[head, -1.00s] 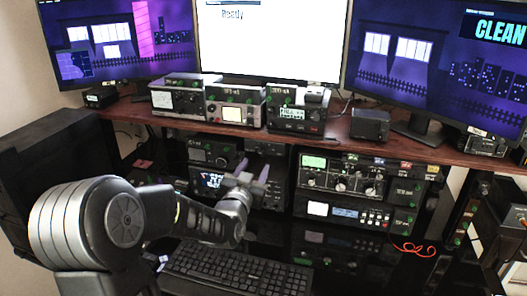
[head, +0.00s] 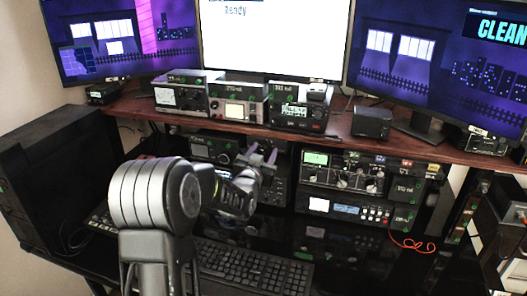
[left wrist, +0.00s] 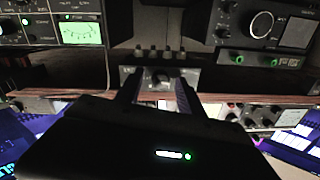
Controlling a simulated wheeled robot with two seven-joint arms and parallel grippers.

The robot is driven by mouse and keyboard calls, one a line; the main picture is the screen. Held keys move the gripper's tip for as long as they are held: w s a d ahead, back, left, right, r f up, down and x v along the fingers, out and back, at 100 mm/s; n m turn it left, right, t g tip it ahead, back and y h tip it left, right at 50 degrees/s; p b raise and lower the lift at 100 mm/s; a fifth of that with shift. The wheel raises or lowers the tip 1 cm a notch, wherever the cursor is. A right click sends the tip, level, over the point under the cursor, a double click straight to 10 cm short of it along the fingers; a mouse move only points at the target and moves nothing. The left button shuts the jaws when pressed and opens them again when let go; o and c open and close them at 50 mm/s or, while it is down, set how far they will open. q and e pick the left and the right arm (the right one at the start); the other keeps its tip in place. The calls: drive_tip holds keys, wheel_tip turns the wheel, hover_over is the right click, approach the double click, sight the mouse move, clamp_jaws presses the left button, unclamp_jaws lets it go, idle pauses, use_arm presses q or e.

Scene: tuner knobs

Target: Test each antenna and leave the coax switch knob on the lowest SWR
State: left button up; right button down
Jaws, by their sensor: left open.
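In the left wrist view, which looks upside down, a small dark box with a round knob (left wrist: 160,78) and several connectors along one edge appears between my fingers; it looks like the coax switch. My left gripper (left wrist: 158,92) is open, its fingers either side of the knob in the picture; whether they touch it I cannot tell. In the head view my left gripper (head: 262,155) is below the shelf and hides most of that box. A unit with a lit green meter (head: 314,159) stands to its right; the meter (left wrist: 80,33) also shows in the wrist view, reading unclear.
The wooden shelf (head: 350,147) runs just above the gripper and carries several radios (head: 240,103). More radios stand close on both sides below it. A keyboard (head: 250,268) lies in front. A red cable (head: 412,243) lies on the dark desk at right.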

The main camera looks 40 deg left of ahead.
use_arm(q)
clamp_jaws()
idle(0.4)
